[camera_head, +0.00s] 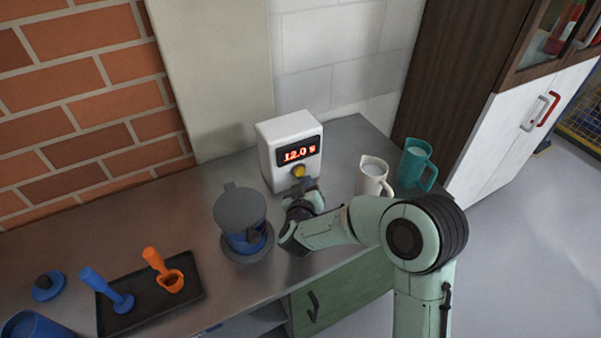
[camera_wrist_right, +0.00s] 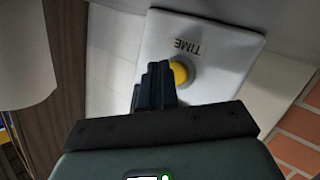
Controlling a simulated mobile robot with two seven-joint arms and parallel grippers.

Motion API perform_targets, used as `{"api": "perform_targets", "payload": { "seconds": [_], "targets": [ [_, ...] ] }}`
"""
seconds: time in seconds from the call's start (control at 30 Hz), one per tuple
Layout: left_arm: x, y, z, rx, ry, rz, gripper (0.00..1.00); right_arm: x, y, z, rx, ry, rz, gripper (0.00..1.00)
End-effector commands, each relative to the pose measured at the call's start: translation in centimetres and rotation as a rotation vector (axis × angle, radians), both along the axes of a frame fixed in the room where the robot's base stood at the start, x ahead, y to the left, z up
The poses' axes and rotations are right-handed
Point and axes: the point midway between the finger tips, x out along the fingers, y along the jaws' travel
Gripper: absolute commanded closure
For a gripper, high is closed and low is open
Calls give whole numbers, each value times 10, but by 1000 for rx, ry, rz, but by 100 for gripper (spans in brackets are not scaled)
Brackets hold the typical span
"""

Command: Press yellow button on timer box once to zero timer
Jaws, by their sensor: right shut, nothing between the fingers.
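The white timer box (camera_head: 283,133) stands on the steel counter against the wall. Its red display (camera_head: 299,154) reads about 12.0 s. The yellow button (camera_head: 298,171) is low on its front face. In the right wrist view the yellow button (camera_wrist_right: 179,72) shows beside the word TIME, partly hidden behind my fingers. My right gripper (camera_head: 309,188) is shut and empty, with its fingertips close in front of the button. The fingers also show in the right wrist view (camera_wrist_right: 155,85). I cannot tell whether they touch the button. My left gripper is not in view.
A blue vessel with a grey lid (camera_head: 240,208) stands just left of my right gripper. A cream jug (camera_head: 373,174) and a teal jug (camera_head: 415,162) stand to the right. A black tray (camera_head: 150,311) with blue and orange tools lies at the front left.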

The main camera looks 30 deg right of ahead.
Motion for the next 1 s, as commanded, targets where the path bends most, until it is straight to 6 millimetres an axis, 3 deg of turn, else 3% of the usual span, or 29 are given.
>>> {"api": "perform_targets", "payload": {
  "seconds": [1.0],
  "targets": [
    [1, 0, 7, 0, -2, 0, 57, 13, -1, 0, 0, 0, 0, 100]
  ]
}}
